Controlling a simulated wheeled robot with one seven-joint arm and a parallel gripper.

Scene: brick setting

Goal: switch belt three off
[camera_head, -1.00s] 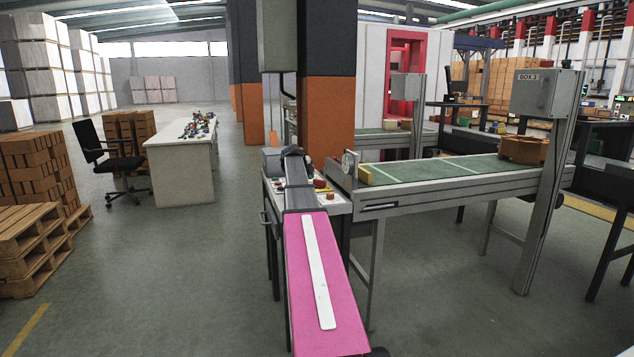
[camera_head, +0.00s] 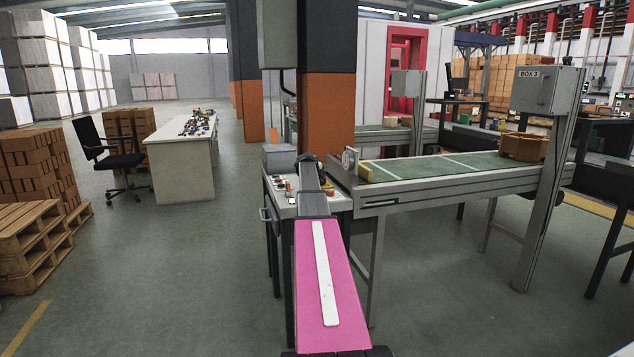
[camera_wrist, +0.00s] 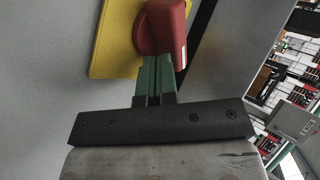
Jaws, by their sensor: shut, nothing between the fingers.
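In the wrist view, a red knob (camera_wrist: 165,28) sits on a yellow plate (camera_wrist: 115,45) on a grey surface. My gripper (camera_wrist: 155,60) has its green fingers together, with the tips at the knob's lower edge; I cannot tell whether they touch it. In the head view, my gripper is hidden in line with my arm, over the control console (camera_head: 279,207). The red knob is hidden there behind my arm. The green conveyor belt (camera_head: 430,168) runs right from the console, below a grey box marked BOX 3 (camera_head: 540,92).
Small buttons (camera_head: 279,178) show on the console's left part. A pillar (camera_head: 327,105) stands close behind the console. A brown bin (camera_head: 524,147) sits on the belt's right end. A desk (camera_head: 180,165) and a chair (camera_head: 110,155) stand left; the floor between is clear.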

